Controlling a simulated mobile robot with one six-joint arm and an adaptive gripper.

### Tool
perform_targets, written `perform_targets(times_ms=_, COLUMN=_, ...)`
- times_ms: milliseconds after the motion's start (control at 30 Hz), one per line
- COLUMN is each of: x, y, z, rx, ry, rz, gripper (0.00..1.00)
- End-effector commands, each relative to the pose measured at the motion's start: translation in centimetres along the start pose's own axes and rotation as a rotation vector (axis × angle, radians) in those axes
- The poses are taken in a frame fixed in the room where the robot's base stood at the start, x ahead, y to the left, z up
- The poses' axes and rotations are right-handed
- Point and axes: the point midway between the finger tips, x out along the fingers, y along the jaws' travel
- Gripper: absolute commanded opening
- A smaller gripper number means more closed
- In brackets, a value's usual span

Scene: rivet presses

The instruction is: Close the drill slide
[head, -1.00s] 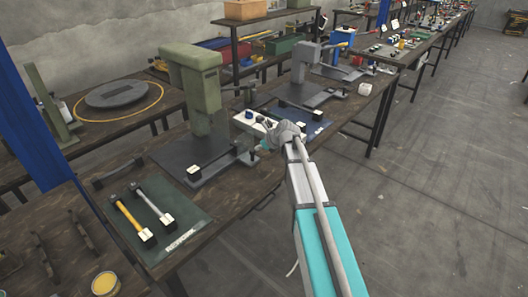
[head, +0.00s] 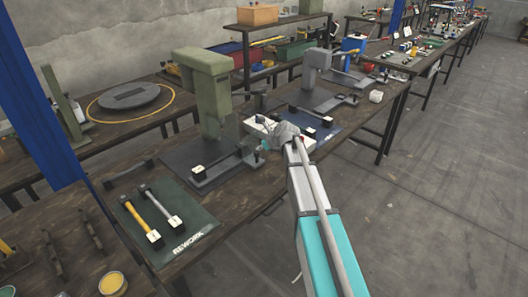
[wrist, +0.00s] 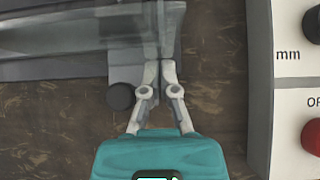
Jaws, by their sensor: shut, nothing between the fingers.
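A green column press (head: 205,85) stands on a dark base plate on the near bench. A grey slide (head: 216,172) with a small pale-topped block lies low in front of its column. I cannot tell for sure how far the slide is out. My gripper (head: 264,143) is at the right end of this slide. In the wrist view my gripper (wrist: 160,68) is shut and empty, its tips against or just over the grey slide part (wrist: 122,72). A dark round knob (wrist: 121,96) sits just left of the fingers. Contact is unclear.
A white panel (wrist: 290,75) with a black knob and a red button stands close right of my gripper. A green REWORK mat (head: 181,236) with two handled tools lies at the near left.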

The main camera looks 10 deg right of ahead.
Motion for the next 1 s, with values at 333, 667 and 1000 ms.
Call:
perform_targets(times_ms=333, x=5.6, y=-0.2, z=5.6, rx=-0.002, ry=-0.001, rz=0.001, gripper=0.0)
perform_targets(times_ms=667, x=8.7, y=-0.1, z=8.7, rx=-0.001, ry=0.0, rz=-0.001, gripper=0.0)
perform_targets(times_ms=1000, x=9.0, y=0.0, z=9.1, rx=0.0, ry=-0.004, rz=-0.001, gripper=0.0)
